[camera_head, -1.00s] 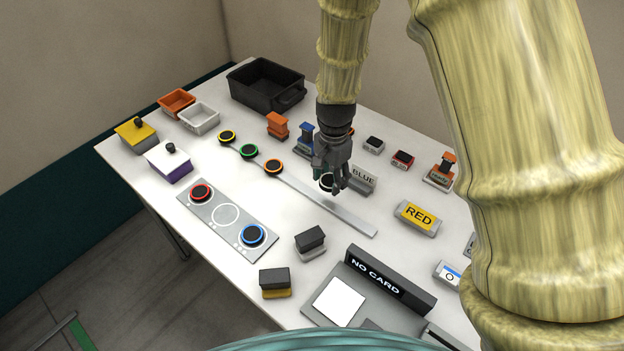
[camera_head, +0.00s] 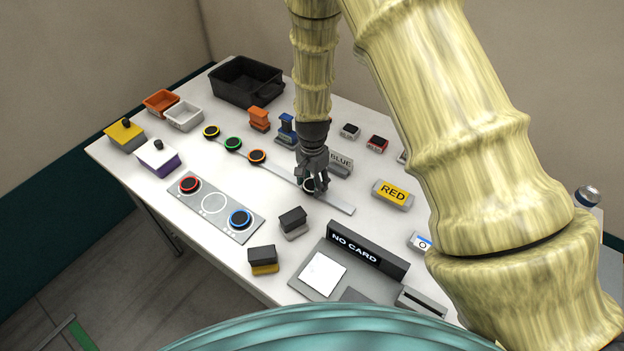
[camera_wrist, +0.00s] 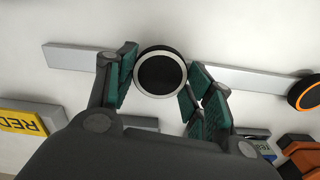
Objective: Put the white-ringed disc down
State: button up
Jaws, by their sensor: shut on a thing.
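The white-ringed disc (camera_head: 308,186) is black with a pale ring. It also shows in the wrist view (camera_wrist: 160,73), between the green pads of my gripper (camera_head: 313,182). My gripper points down and is shut on the disc. The disc is over or on the grey strip (camera_head: 335,203), to the right of the orange-ringed disc (camera_head: 257,156). In the wrist view the strip shows on both sides of it. I cannot tell whether the disc touches the strip. The fingers hide part of it in the head view.
Green-ringed (camera_head: 233,143) and yellow-ringed (camera_head: 211,131) discs sit farther along the strip. A grey panel (camera_head: 213,220) holds red-ringed and blue-ringed discs around an empty circle. A dark block (camera_head: 292,219) is in front.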

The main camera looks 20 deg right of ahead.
aim_at(311, 182)
jog(key=shift+w+f, duration=0.3)
jog(key=o, duration=1)
jog(key=shift+w+f, duration=0.15)
jog(key=shift+w, duration=0.05)
jog(key=shift+s+r, duration=0.25)
jog(key=shift+s, duration=0.05)
jog(key=shift+w+f, duration=0.1)
jog(key=shift+w, duration=0.05)
jog(key=shift+r+b, duration=2.45)
jog(key=shift+r, duration=3.55)
